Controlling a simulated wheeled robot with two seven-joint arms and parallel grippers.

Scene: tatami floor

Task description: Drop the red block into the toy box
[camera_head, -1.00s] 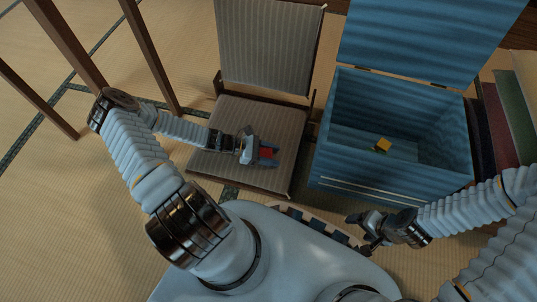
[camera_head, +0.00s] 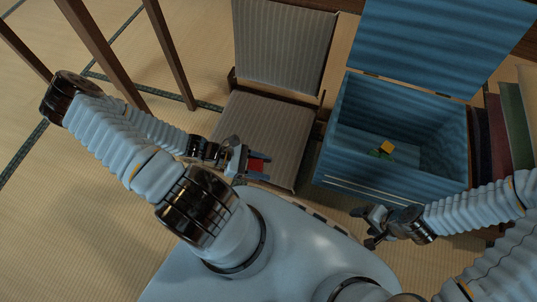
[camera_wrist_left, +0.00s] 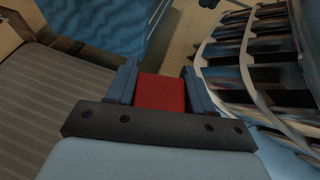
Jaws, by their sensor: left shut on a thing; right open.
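The red block (camera_head: 256,165) is held between the fingers of my left gripper (camera_head: 258,167), above the front edge of the chair seat. In the left wrist view the red block (camera_wrist_left: 161,93) sits between both fingers of my left gripper (camera_wrist_left: 163,90). The blue toy box (camera_head: 400,186) stands to the right of the chair with its lid (camera_head: 435,40) up. Inside it lie a yellow block (camera_head: 387,146) and a green block (camera_head: 381,154). My right gripper (camera_head: 371,226) is open and empty in front of the box.
A low chair with a striped seat (camera_head: 262,130) and backrest stands left of the box. Dark wooden legs (camera_head: 100,50) rise at the upper left. Several dark red and green books (camera_head: 513,125) stand right of the box. Tatami floor (camera_head: 60,220) is clear at the left.

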